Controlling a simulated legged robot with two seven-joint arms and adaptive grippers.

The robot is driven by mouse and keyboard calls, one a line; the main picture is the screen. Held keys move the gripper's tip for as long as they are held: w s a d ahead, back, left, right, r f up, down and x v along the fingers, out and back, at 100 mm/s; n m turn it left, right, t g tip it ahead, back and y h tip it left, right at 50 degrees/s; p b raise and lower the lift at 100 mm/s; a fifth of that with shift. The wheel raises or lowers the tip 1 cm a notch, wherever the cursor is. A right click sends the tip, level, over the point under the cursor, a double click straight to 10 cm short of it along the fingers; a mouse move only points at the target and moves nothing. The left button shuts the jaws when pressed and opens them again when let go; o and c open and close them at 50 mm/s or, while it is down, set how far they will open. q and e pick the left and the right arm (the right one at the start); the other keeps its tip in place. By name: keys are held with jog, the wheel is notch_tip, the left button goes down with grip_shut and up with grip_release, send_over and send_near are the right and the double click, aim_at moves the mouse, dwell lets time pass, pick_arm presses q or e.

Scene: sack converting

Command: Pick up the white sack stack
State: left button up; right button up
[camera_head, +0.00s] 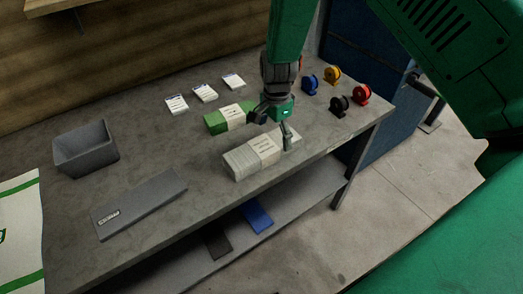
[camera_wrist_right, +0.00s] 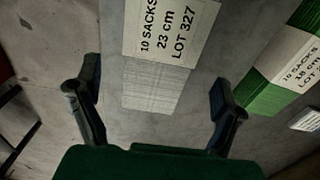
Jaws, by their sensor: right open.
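The white sack stack (camera_head: 249,160) lies flat near the front edge of the grey table, with a cream label band around it. In the right wrist view the white stack (camera_wrist_right: 155,84) lies ahead between the fingers, its label reading "10 SACKS 23 cm LOT 327". My right gripper (camera_head: 273,128) is open and empty over the right end of the stack. In the wrist view its two fingers (camera_wrist_right: 158,101) stand apart on either side of the stack, with visible gaps. I cannot tell its exact height above the table. My left gripper is not in view.
A green sack stack (camera_head: 216,121) lies just behind the white one. A grey bin (camera_head: 86,149) and a flat grey plate (camera_head: 139,205) are at the left. A lower shelf (camera_head: 285,188) holds dark and blue pieces.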

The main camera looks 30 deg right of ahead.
aim_at(275, 140)
jog(key=f, duration=0.4)
jog(key=shift+d+f, duration=0.35)
jog(key=shift+a+f, duration=0.2)
jog(key=shift+a, duration=0.15)
jog(key=shift+a+r, duration=0.1)
jog(key=shift+a, duration=0.1)
jog(key=shift+c, duration=0.8)
jog(key=c, duration=0.7)
jog(key=shift+d, duration=0.2)
jog(key=c, duration=0.7)
jog(key=shift+s+d, duration=0.1)
jog(key=shift+d, duration=0.1)
jog(key=shift+c, duration=0.2)
